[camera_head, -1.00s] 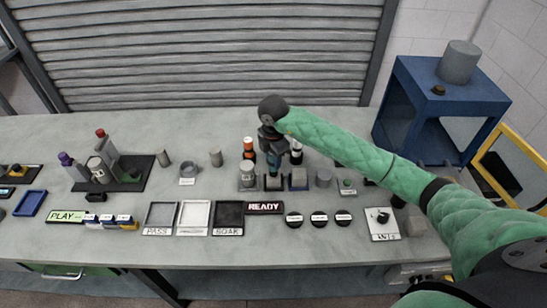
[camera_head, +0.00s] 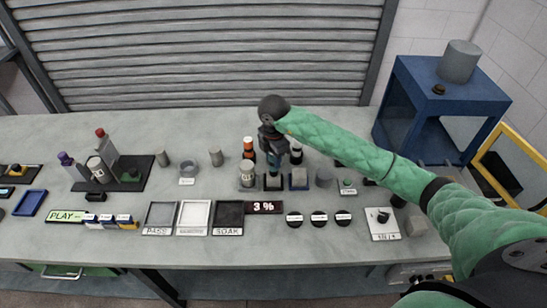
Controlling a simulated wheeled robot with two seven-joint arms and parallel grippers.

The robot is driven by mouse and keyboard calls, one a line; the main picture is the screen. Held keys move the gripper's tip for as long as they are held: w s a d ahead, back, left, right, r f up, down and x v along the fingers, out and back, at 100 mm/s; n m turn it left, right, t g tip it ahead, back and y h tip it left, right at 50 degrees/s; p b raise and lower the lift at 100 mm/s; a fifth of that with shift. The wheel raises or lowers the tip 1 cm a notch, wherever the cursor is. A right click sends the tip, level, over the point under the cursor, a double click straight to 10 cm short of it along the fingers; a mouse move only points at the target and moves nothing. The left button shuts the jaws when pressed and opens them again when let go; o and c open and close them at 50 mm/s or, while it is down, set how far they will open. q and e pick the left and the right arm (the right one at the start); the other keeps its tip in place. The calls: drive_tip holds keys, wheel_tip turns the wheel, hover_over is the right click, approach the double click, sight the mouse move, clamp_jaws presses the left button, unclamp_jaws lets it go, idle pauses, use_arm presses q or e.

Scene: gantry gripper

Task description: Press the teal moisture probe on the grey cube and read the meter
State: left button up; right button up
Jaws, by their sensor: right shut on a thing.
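My right gripper (camera_head: 272,150) points down over the row of small stands behind the meter. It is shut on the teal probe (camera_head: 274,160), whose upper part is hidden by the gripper. The probe's lower end is at the small dark stand (camera_head: 273,184) in the row; whether it touches anything there is too small to tell. A grey-blue cube (camera_head: 299,177) sits on the stand just right of the probe. The meter (camera_head: 264,208) is a dark display in front of the row and reads "3 %". My left gripper is out of view.
A white-topped cylinder (camera_head: 247,170) stands left of the probe, and an orange-and-black bottle (camera_head: 248,147) behind it. PASS (camera_head: 160,220) and SOAK (camera_head: 229,220) trays and several black discs lie in front. A blue stand (camera_head: 440,100) rises at the right.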

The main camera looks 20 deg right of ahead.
idle(0.4)
drive_tip(key=shift+r+p, duration=1.6)
drive_tip(key=shift+r, duration=1.9)
